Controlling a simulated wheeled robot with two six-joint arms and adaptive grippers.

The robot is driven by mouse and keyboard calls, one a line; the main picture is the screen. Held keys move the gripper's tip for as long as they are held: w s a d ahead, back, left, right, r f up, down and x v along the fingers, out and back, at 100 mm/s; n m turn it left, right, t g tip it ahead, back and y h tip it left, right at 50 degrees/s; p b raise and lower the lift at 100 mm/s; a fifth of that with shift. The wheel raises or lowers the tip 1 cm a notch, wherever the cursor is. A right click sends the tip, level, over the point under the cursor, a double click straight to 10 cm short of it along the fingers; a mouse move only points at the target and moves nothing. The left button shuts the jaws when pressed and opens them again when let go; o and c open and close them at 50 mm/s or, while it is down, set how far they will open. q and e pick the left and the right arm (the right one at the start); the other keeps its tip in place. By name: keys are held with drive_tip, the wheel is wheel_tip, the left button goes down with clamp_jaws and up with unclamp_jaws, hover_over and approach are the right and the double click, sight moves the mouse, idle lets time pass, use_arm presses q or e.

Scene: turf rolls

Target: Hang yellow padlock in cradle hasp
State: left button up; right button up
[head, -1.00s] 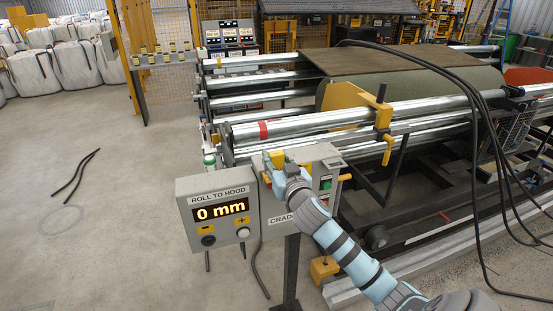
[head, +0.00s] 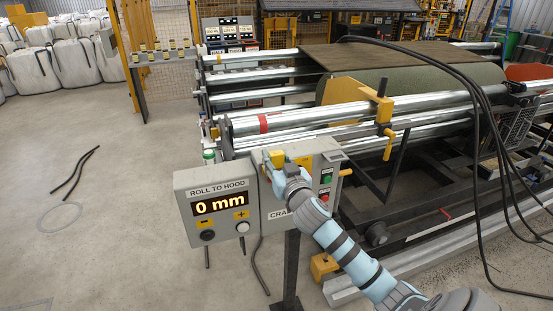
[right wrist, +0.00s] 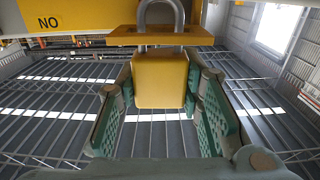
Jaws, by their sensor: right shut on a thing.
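The yellow padlock (right wrist: 161,80) hangs upright in the right wrist view, with its grey shackle (right wrist: 160,14) upward. The shackle legs appear to pass through a yellow hasp plate (right wrist: 122,37) just above the body. My right gripper (right wrist: 160,100) has its green-padded fingers on both sides of the padlock body and is shut on it. In the head view my right gripper (head: 271,164) is at the front of the grey cradle control box (head: 328,157), and the padlock is hard to make out there. My left gripper is not in view.
A grey "ROLL TO HOOD" box (head: 216,205) reading 0 mm stands just left of my right gripper. Steel rollers (head: 350,115) and a yellow clamp (head: 384,112) lie behind. Black cables (head: 487,130) hang at right. The floor at left is mostly clear.

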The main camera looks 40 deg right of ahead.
drive_tip(key=shift+f+b, duration=0.35)
drive_tip(key=shift+f, duration=0.15)
drive_tip(key=o, duration=1.3)
drive_tip(key=v, duration=1.2)
